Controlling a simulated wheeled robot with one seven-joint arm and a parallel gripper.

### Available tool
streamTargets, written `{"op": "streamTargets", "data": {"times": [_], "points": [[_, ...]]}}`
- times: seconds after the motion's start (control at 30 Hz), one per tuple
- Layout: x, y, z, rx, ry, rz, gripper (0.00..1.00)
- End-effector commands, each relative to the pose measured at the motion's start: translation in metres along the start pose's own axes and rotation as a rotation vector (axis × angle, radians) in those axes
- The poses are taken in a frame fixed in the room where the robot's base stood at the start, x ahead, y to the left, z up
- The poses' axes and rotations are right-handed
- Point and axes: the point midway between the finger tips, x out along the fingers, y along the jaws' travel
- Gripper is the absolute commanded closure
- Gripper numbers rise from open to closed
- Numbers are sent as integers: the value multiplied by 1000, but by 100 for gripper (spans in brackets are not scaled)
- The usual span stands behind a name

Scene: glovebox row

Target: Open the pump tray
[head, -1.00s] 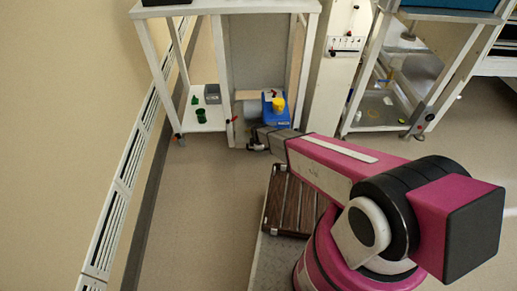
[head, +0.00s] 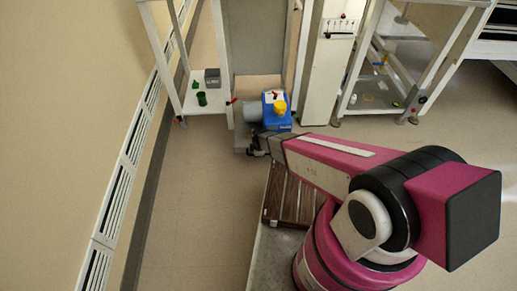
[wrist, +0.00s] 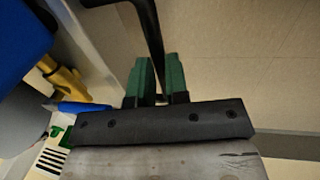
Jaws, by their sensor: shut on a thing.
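The blue pump (head: 276,115) with a yellow cap stands on the pump tray (head: 241,139), which projects from the bay under the bench. The pump also shows at the left edge of the wrist view (wrist: 18,45). In the wrist view, the tray's black handle (wrist: 150,35) runs down between the green fingers of my gripper (wrist: 158,82), which are shut on it. In the head view my gripper (head: 257,145) is at the tray's front; the handle is too small and dark to make out there.
A low shelf to the left holds a green cup (head: 202,98) and a grey box (head: 212,77). A white control column (head: 322,75) and an open frame with a low shelf (head: 370,97) stand to the right. The floor left of my base is clear.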

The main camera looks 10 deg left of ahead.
Motion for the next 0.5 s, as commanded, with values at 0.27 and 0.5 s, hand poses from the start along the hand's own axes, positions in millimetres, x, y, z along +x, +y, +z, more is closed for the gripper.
{"op": "streamTargets", "data": {"times": [0.27,0.5], "points": [[-1,-2,0,0,-1,0,100],[-1,-2,0,0,-1,1,60]]}}
